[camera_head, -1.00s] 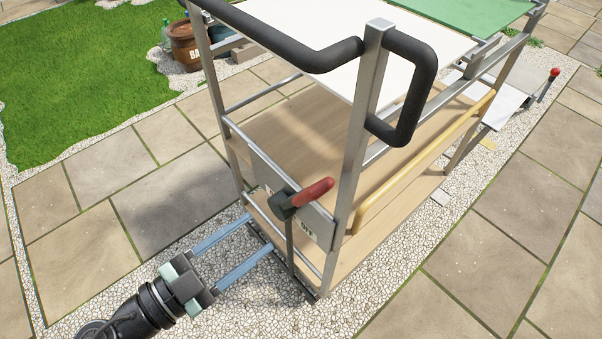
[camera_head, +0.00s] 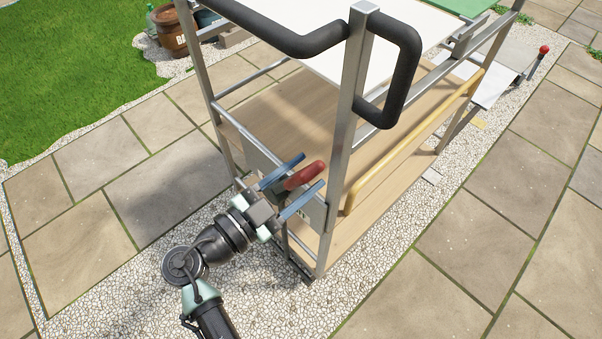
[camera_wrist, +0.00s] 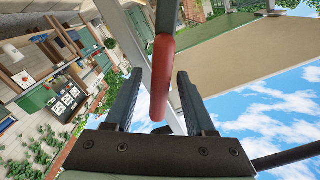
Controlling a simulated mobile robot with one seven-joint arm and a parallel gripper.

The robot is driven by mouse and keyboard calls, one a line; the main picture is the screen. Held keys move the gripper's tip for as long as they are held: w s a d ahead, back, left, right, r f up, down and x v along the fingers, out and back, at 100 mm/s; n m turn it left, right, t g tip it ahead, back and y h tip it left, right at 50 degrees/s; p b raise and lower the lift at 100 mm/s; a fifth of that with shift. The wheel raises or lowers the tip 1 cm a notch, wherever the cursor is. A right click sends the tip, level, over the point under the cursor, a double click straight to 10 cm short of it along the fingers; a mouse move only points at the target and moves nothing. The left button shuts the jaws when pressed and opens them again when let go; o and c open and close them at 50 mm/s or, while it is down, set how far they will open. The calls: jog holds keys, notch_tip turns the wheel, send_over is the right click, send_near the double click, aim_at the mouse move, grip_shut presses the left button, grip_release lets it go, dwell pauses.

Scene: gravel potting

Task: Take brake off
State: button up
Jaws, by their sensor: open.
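The brake lever's red handle (camera_head: 305,175) sticks out from a grey plate (camera_head: 318,213) on the near end of the cart, pointing up and right. The plate's lettering is mostly covered by my gripper. My gripper (camera_head: 295,178) is open, with one blue finger on either side of the red handle. In the wrist view the red handle (camera_wrist: 161,78) runs between the two fingers (camera_wrist: 158,98), with gaps beside it. The lever's lower part is hidden behind my gripper in the head view.
The cart has metal posts (camera_head: 348,130), black foam-covered handles (camera_head: 388,70), a wooden shelf (camera_head: 275,120) and a yellow rail (camera_head: 415,140) close by. A brown pot (camera_head: 172,30) stands far left.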

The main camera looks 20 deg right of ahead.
jog(key=shift+c, duration=0.2)
grip_shut()
dwell(1.2)
